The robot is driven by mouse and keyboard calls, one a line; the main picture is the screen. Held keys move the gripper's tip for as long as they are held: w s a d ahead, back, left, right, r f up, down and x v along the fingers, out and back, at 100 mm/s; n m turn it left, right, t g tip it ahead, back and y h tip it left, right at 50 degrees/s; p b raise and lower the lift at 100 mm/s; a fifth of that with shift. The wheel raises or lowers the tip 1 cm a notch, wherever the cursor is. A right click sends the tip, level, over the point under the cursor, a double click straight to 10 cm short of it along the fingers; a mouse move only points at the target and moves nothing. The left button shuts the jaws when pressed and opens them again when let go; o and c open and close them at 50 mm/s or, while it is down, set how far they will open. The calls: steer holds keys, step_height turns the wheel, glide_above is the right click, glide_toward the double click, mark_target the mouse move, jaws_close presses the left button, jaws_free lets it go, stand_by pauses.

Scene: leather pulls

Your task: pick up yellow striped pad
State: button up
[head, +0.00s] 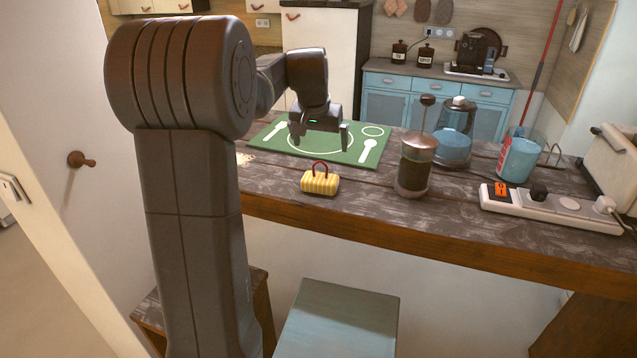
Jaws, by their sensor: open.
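The yellow striped pad (320,183) lies on the dark wooden table near its front edge. It has a dark red loop standing up from its top. My gripper (321,143) is open, fingers pointing down, over the green placemat (271,144). It appears above and behind the pad, apart from it. Nothing shows between the fingers.
A french press (415,165) stands right of the pad, with a blue-filled glass jar (455,135) behind it. A blue cup (520,160) and a white power strip (555,205) are farther right. A stool (340,320) stands in front. The table (365,212) is clear around the pad.

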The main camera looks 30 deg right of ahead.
glide_above(321, 175)
steer(key=s+a, duration=0.1)
steer(key=s, duration=0.1)
steer(key=f, duration=0.6)
steer(key=shift+w+a+f+p, duration=0.1)
steer(key=shift+w+f+p, duration=0.15)
steer(key=shift+f+p, duration=0.1)
steer(key=shift+a+p+x, duration=0.15)
steer(key=shift+p+x, duration=0.25)
steer(key=shift+x, duration=0.95)
steer(key=shift+a+p+x, duration=0.15)
steer(key=shift+p+x, duration=0.2)
steer(key=shift+x, duration=1.05)
steer(key=shift+s+f, duration=0.15)
steer(key=c, duration=0.7)
step_height(321, 175, up, 10)
steer(key=shift+r+b, duration=0.1)
steer(key=shift+b, duration=0.6)
steer(key=o, duration=0.3)
steer(key=shift+c, duration=1.1)
